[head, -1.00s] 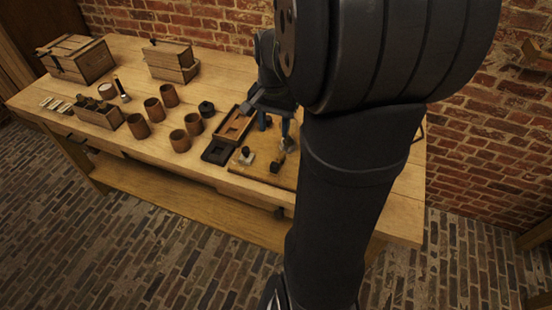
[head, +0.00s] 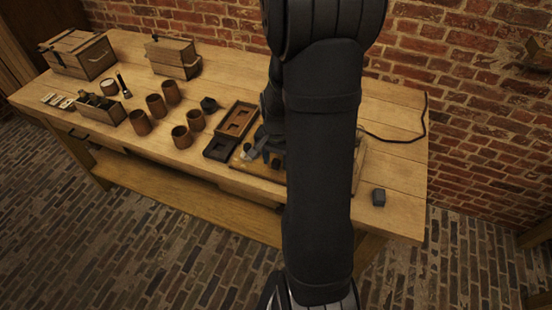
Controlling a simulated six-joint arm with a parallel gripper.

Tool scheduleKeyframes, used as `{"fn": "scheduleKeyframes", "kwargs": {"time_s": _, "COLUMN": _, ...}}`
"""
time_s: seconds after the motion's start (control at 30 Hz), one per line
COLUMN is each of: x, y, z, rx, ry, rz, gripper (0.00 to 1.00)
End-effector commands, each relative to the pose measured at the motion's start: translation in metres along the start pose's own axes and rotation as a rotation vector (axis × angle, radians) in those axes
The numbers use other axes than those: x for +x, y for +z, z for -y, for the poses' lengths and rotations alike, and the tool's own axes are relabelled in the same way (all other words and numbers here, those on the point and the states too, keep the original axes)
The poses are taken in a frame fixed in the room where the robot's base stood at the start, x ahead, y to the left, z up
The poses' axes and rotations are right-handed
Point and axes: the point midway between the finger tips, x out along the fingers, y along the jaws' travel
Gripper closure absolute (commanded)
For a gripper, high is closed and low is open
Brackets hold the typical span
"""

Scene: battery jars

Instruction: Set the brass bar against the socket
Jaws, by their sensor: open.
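My gripper (head: 264,152) is low over the left part of a wooden board (head: 257,170) on the bench, its blue-grey fingers small and partly merged with the dark arm. It is open; I cannot make out anything between the fingers. A small pale piece shows on the board just left of the fingers, too small to name. I cannot pick out the brass bar or the socket with certainty; my arm hides the middle of the board.
Left of the board are a black tray (head: 220,148) and a wooden tray (head: 236,118). Several brown jars (head: 182,137) stand further left, near a dark knob-like piece (head: 209,104). A small dark block (head: 379,197) lies at right, with clear bench around it. A cable (head: 424,120) runs behind.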

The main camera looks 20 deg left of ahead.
Motion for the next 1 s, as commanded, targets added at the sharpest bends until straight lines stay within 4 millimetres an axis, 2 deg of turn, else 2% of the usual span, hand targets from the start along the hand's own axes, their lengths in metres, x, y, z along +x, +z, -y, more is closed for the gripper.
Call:
{"fn": "scheduleKeyframes", "kwargs": {"time_s": 0.17, "x": 0.0, "y": 0.0, "z": 0.0, "rx": 0.0, "ry": 0.0, "rz": 0.0, "gripper": 0.56}}
{"fn": "scheduleKeyframes", "kwargs": {"time_s": 0.4, "x": 0.0, "y": 0.0, "z": 0.0, "rx": 0.0, "ry": 0.0, "rz": 0.0, "gripper": 1.0}}
{"fn": "scheduleKeyframes", "kwargs": {"time_s": 0.57, "x": 0.0, "y": -0.001, "z": 0.0, "rx": 0.0, "ry": 0.0, "rz": 0.0, "gripper": 1.0}}
{"fn": "scheduleKeyframes", "kwargs": {"time_s": 0.8, "x": 0.0, "y": -0.025, "z": 0.0, "rx": 0.002, "ry": 0.0, "rz": 0.0, "gripper": 1.0}}
{"fn": "scheduleKeyframes", "kwargs": {"time_s": 1.0, "x": -0.001, "y": -0.028, "z": 0.0, "rx": 0.0, "ry": -0.001, "rz": -0.004, "gripper": 1.0}}
